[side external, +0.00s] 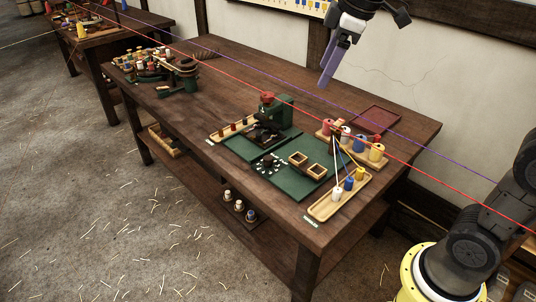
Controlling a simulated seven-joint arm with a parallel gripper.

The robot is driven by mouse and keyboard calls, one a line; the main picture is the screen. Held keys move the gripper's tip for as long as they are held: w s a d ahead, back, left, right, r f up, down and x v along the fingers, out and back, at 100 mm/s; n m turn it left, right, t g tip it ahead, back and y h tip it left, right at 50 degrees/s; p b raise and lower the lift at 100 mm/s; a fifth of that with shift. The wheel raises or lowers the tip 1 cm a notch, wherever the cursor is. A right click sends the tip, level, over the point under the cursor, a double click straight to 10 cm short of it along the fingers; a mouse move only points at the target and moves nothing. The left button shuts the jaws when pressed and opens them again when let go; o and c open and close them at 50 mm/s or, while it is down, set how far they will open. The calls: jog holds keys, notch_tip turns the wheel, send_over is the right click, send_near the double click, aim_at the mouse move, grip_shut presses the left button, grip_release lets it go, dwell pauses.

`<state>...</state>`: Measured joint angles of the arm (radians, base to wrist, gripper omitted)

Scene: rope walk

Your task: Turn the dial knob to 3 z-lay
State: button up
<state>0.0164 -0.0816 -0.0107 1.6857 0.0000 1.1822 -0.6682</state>
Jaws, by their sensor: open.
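A small dark knob (268,160) with pale marks around it sits on the front left of the green base plate (290,190); it looks like the dial. Its lettering and the setting it points to are too small to read. My gripper (325,80) hangs from the top of the view with its purple fingers pointing down. It is open and empty, high above the back of the bench and well apart from the knob.
A green machine with a red top (267,98) stands behind the knob. Spools stand on a wooden rack (373,163) and a front tray (340,197). Red and purple cords cross the view. The bench's left middle is clear.

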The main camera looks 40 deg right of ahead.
jog(key=w+f+n+g, duration=0.1)
jog(key=w+f, duration=0.2)
jog(key=w, duration=0.4)
jog(key=g, duration=0.3)
send_over(268, 157)
notch_tip(268, 157, down, 18)
jog(key=shift+n, duration=0.3)
notch_tip(268, 157, down, 14)
jog(key=shift+s+a+r, duration=0.1)
jog(key=shift+r, duration=0.05)
grip_shut()
